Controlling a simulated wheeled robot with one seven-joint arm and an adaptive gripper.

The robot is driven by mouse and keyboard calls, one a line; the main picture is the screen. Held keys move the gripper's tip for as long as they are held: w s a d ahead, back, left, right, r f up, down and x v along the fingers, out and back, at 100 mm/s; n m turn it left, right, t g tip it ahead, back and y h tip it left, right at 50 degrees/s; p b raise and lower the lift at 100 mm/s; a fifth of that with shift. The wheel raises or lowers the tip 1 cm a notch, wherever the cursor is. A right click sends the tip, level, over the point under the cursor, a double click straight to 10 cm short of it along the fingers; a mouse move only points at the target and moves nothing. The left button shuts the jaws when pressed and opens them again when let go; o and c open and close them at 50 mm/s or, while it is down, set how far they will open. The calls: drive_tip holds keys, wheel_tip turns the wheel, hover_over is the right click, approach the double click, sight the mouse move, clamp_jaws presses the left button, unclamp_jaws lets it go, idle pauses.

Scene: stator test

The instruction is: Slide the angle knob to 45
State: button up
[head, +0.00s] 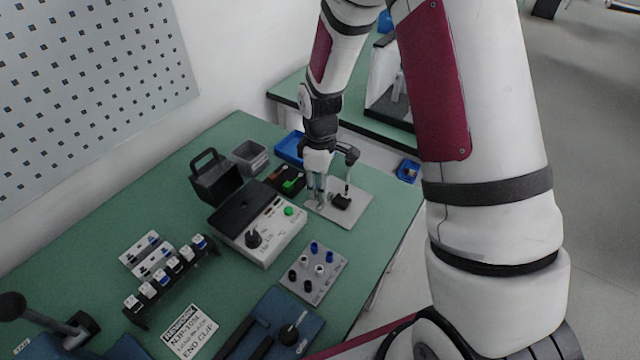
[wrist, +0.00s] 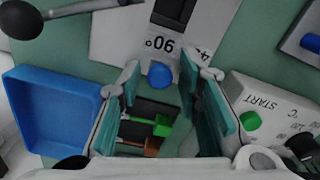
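The angle knob looks to be the round blue knob (wrist: 159,75) at the edge of a pale metal plate (wrist: 112,35), which shows in the head view too (head: 358,208). The plate carries a "90" label beside the knob and a partly cut-off label starting with "4". My gripper (wrist: 172,78) is open, with its teal-padded fingers on either side of the knob and gaps between. Whether the fingers reach down to knob height I cannot tell. In the head view my gripper (head: 318,200) points down over the plate's left side, and the knob cannot be made out there.
A black-handled lever (wrist: 22,18) stands on the plate. A blue tray (wrist: 50,105) lies left of my fingers, the white START control box (wrist: 275,105) right. A black unit with green (wrist: 160,127) and orange levers lies below, between the fingers. Green tabletop (head: 390,215) is free right of the plate.

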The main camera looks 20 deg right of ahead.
clamp_jaws()
drive_tip(key=shift+s+a+p, duration=0.35)
drive_tip(key=shift+s+a, duration=0.5)
drive_tip(key=shift+a, duration=0.3)
drive_tip(key=shift+o, duration=2.2)
unclamp_jaws()
drive_tip(key=shift+r, duration=0.1)
